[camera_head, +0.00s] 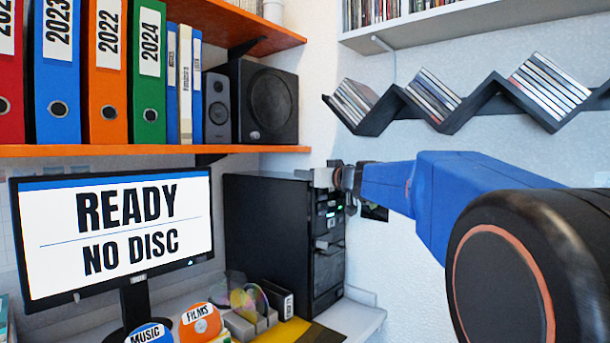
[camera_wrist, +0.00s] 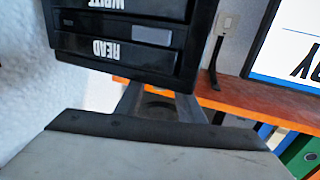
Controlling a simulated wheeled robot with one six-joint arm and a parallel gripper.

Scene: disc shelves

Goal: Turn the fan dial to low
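The black computer tower (camera_head: 270,230) stands right of the monitor, its front panel turned toward the right. My gripper (camera_head: 322,176) is at the upper front edge of the tower; touching or apart is not clear. In the wrist view, which is upside down, two drive fronts marked READ (camera_wrist: 105,49) and WRITE show beyond my gripper (camera_wrist: 160,97). Its two fingers stand apart with a gap between them, and nothing is clearly held. I cannot make out the fan dial or its setting; a dark round shape between the fingers is unclear.
The monitor (camera_head: 115,235) reads READY, NO DISC. The orange shelf (camera_head: 100,151) holds binders and speakers (camera_head: 270,104). A dark zigzag rack (camera_head: 440,110) with disc cases hangs above my arm. Discs in a holder (camera_head: 250,322) stand on the desk before the tower.

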